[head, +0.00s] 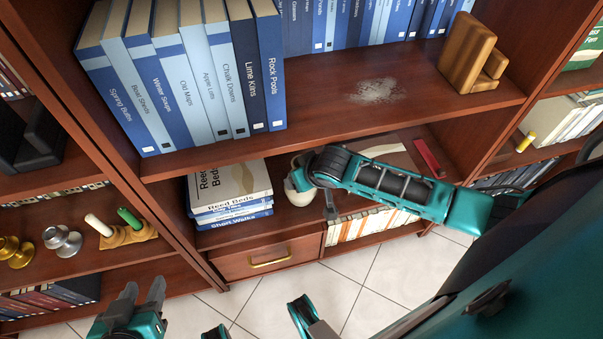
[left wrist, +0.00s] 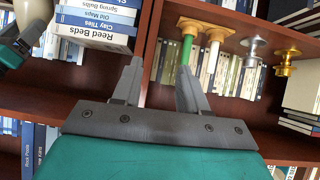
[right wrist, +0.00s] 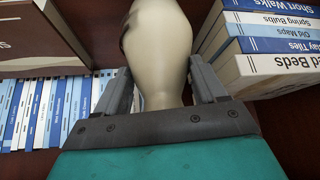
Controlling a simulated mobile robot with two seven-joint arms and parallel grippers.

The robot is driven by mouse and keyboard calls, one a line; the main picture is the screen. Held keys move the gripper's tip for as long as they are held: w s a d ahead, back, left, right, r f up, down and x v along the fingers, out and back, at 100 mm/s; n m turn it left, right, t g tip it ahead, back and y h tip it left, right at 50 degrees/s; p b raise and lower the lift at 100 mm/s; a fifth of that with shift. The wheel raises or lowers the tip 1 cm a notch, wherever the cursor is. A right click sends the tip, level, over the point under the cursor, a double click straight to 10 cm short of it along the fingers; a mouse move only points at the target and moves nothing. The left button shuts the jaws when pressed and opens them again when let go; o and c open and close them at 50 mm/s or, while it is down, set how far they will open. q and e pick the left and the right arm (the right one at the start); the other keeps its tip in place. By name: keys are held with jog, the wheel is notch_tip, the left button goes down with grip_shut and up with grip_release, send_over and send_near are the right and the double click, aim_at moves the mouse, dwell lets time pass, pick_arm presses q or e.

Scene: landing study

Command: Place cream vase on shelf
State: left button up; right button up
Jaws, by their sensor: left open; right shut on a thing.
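The cream vase (head: 300,198) is in the lower open compartment of the middle bookcase, just right of a stack of books, partly hidden by my right arm. My right gripper is shut on its narrow part, with one finger on each side, in the right wrist view (right wrist: 160,85). The vase (right wrist: 157,45) widens beyond the fingers there. I cannot tell whether it touches the shelf board. The vase also shows at the top left of the left wrist view (left wrist: 35,10). My left gripper (head: 141,296) is open and empty, low in front of the left bookcase.
The stacked books (head: 230,190) stand close left of the vase. A red object (head: 428,157) lies further right on that shelf. Blue books (head: 180,80) and a wooden bookend (head: 470,55) stand above, with a dusty bare patch (head: 378,91) between. Candlesticks (head: 62,240) stand left.

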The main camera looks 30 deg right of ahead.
jog(key=shift+s, duration=0.15)
pick_arm(q)
jog(key=shift+d+r, duration=0.3)
jog(key=shift+r, duration=0.15)
pick_arm(e)
jog(key=shift+f, duration=0.15)
jog(key=o, duration=1.5)
pick_arm(q)
jog(key=shift+d+f, duration=0.1)
